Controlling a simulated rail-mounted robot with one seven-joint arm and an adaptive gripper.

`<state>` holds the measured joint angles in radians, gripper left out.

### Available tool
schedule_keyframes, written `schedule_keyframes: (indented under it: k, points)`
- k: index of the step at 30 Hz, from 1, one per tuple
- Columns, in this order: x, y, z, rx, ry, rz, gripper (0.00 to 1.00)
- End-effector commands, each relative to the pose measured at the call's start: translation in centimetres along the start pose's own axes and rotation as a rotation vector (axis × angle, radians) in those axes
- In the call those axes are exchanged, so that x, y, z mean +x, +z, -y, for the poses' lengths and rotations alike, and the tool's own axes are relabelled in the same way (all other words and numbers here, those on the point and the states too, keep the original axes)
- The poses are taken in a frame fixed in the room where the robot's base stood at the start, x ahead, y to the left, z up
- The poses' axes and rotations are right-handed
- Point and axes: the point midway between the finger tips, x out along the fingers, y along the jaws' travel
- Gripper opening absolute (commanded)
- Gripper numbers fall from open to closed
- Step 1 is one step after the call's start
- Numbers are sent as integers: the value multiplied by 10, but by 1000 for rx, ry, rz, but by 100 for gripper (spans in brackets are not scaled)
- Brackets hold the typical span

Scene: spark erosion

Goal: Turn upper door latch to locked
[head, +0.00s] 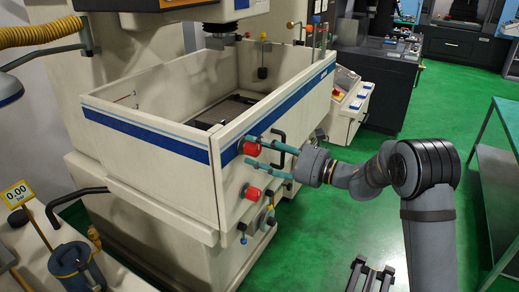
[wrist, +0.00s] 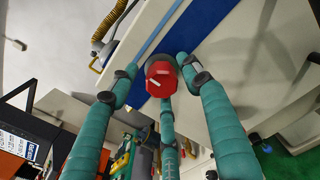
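The upper door latch (head: 252,149) is a red knob on the front corner of the cream tank door, just below the blue stripe. In the wrist view, the red knob (wrist: 162,78) faces me and carries a slanted white mark. My gripper (head: 247,151) has teal fingers that reach toward the door. Their tips stand spread around the upper latch. In the wrist view, a gap shows between the left finger and the knob, and the right fingertip looks close to it. Contact on that side cannot be told. The lower red latch (head: 252,192) sits below, clear of the fingers.
A black door handle (head: 279,139) is right of the upper latch, close behind the upper finger. Small valves (head: 268,218) stick out below the lower latch. A grey-green table (head: 497,165) stands at the far right. Green floor lies open between.

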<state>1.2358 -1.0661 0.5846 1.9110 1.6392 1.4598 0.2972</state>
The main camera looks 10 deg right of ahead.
Motion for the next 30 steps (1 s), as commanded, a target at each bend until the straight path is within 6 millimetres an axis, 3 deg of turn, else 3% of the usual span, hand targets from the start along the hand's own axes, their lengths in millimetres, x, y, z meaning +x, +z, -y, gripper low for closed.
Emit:
schedule_keyframes:
  k: [20, 30]
  points:
    - [0, 2, 1, 0, -1, 4, 7]
    - [0, 0, 1, -58, -2, 9, 7]
